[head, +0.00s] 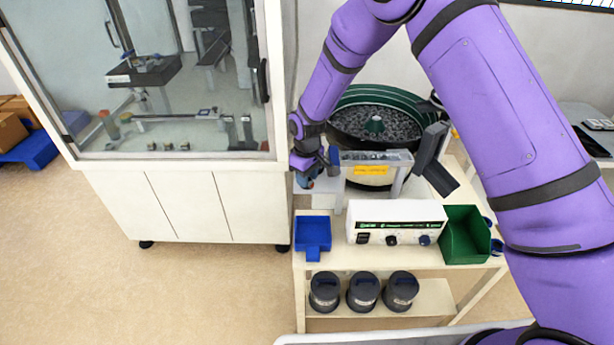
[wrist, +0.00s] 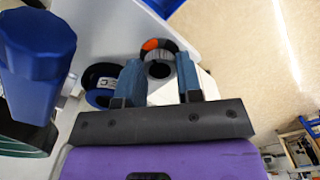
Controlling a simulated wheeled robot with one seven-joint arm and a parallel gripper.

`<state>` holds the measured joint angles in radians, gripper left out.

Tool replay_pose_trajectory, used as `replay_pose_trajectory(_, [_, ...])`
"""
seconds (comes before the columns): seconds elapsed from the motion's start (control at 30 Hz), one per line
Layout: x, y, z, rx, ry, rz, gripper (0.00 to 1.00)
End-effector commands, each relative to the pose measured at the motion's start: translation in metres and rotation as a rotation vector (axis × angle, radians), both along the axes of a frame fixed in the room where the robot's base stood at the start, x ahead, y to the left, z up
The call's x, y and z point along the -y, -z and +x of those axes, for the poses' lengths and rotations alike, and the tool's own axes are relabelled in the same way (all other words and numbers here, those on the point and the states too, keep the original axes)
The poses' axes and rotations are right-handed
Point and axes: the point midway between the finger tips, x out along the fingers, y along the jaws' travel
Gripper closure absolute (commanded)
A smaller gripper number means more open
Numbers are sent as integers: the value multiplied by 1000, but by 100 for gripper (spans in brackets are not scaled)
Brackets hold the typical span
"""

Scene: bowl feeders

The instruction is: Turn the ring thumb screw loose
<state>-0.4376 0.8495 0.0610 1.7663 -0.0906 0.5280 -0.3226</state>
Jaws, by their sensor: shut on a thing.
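The ring thumb screw (wrist: 153,47) shows in the wrist view as a round grey ridged piece with an orange mark on its upper left and a dark centre. My gripper (wrist: 158,66) has its two blue fingers on either side of it, shut on it; the fingers hide part of its sides. In the head view my gripper (head: 305,178) is at the left end of the feeder's track, where the screw is too small and covered to make out.
A large blue knob (wrist: 38,55) stands close left of my fingers. The bowl feeder (head: 345,112) is behind my wrist. A blue bin (head: 312,234), a white control box (head: 397,210) and a green bin (head: 465,235) stand on the bench. A glass cabinet (head: 180,157) is at left.

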Motion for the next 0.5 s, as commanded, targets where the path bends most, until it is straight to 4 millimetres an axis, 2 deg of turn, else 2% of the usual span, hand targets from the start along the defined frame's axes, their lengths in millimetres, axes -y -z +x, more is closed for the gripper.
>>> replay_pose_trajectory(0.2, [1, 0, 1, 1, -166, 1, 90])
replay_pose_trajectory(0.5, [0, 0, 0, 0, -310, 0, 90])
